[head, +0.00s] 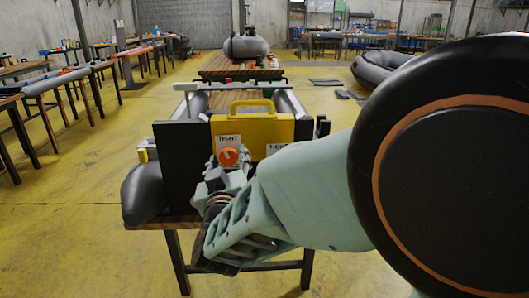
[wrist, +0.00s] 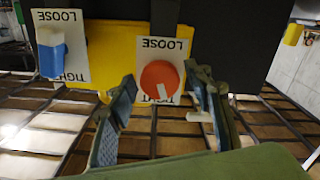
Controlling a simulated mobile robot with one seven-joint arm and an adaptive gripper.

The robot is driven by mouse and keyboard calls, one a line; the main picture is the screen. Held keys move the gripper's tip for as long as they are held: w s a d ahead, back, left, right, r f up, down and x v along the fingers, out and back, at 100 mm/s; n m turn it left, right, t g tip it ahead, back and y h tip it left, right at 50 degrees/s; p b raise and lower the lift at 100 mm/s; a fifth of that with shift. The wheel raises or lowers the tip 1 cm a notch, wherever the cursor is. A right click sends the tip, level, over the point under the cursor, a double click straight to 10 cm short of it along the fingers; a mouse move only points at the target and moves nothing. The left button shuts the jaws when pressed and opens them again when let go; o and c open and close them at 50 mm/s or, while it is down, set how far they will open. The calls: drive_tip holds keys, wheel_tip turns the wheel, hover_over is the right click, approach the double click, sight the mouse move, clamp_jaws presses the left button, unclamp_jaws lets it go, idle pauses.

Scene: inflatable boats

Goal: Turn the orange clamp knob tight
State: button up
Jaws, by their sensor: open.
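The orange knob (head: 228,157) sits on a white plate with a TIGHT label above it in the head view. In the wrist view the round orange knob (wrist: 158,76) has LOOSE at the top of its plate and TIGHT at the bottom, partly covered. A white mark shows on the knob's lower part. My gripper (wrist: 160,80) is open, with one finger left and one right of the knob. I cannot tell whether either finger touches it. In the head view my gripper (head: 217,180) is just below the knob, partly hidden by its own links.
A blue knob (wrist: 51,58) on a similar LOOSE/TIGHT plate is left of the orange knob in the wrist view. A yellow part with a handle (head: 252,107) and a black upright panel (head: 178,170) stand at the workbench. Grey inflatable tubes (head: 143,190) lie beside them.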

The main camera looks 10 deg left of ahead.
drive_tip(key=v, duration=0.8)
drive_tip(key=shift+a, duration=0.1)
